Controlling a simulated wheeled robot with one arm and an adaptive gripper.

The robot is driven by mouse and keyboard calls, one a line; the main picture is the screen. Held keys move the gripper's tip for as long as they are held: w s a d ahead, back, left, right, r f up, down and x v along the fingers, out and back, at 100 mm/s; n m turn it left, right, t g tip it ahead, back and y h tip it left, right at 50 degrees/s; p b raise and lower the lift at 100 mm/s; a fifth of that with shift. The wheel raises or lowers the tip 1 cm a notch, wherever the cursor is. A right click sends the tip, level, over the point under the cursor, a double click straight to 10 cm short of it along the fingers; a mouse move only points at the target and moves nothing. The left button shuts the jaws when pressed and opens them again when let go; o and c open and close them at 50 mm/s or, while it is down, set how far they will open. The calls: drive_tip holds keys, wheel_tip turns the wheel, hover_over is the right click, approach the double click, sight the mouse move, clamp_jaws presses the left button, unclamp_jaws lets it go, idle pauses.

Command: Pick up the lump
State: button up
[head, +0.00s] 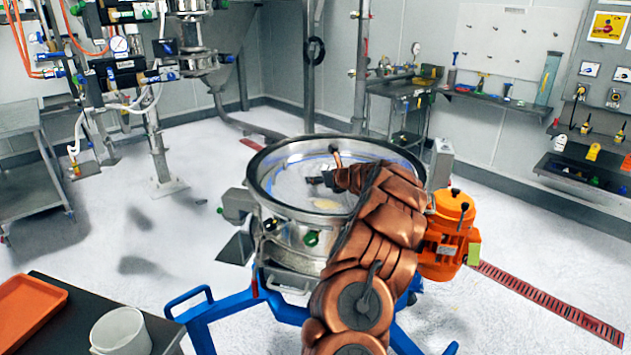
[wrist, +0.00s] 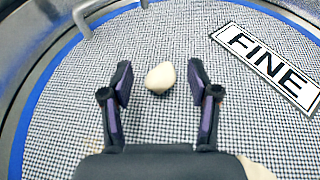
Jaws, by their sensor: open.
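A small cream-coloured lump (wrist: 160,77) lies on the grey woven mesh (wrist: 75,95) of the sifter. My gripper (wrist: 160,72) is open, with one finger on each side of the lump and space between each finger and it. The lump sits near the level of the fingertips in the wrist view. In the head view my gripper (head: 318,181) is inside the round steel sifter (head: 295,235), and I cannot make out the lump there for certain. Part of another pale thing (wrist: 256,170) shows at the lower edge of the wrist view.
A white plate marked FINE (wrist: 268,66) lies on the mesh at right. The sifter's steel wall with a blue band (wrist: 45,75) curves around the left. An orange motor (head: 450,235) stands right of the sifter. A white bucket (head: 120,333) and orange tray (head: 28,308) are at front left.

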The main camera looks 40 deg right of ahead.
drive_tip(key=shift+p+x, duration=0.55)
drive_tip(key=shift+x, duration=1.3)
drive_tip(key=c, duration=0.9)
